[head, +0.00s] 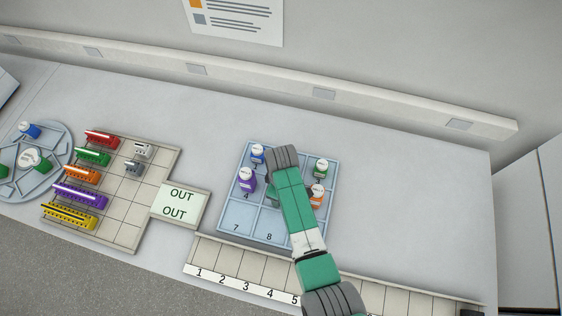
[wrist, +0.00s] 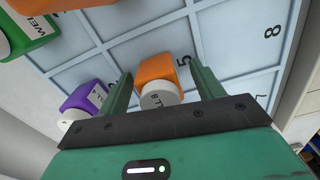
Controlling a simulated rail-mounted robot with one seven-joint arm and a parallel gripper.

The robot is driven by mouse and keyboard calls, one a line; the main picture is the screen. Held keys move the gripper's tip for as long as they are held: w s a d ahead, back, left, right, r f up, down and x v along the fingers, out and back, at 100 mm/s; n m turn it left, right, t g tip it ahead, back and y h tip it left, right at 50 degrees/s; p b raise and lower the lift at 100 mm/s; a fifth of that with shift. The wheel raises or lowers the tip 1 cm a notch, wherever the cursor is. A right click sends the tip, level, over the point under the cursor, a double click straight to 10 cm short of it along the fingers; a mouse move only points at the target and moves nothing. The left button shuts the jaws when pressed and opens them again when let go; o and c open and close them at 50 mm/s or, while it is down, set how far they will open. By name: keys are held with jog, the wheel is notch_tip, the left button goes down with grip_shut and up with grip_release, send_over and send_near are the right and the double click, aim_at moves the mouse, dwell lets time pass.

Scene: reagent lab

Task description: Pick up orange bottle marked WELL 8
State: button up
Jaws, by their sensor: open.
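An orange bottle (wrist: 155,68) with a white cap stands in the tray between my fingers in the wrist view. Its cap lettering is partly readable and ends in an 8. My gripper (wrist: 161,78) is open, one finger on each side of this bottle; I cannot tell whether they touch it. In the head view my gripper (head: 273,196) is mostly hidden under my arm, over the middle of the blue tray (head: 238,214). An orange bottle (head: 317,199) with a white cap shows just right of my arm there; I cannot tell whether it is the same one.
Near it stand a purple bottle (wrist: 88,97) and a green bottle (wrist: 32,32). The head view also shows a blue-marked bottle (head: 257,154), a purple bottle (head: 247,183) and a green bottle (head: 320,171) in the tray. Compartments 7 and 8 look empty. A rack (head: 125,232) is left.

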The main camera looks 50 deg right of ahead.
jog(key=shift+c, duration=0.4)
jog(key=c, duration=1.1)
jog(key=shift+o, duration=0.2)
jog(key=shift+r, duration=0.15)
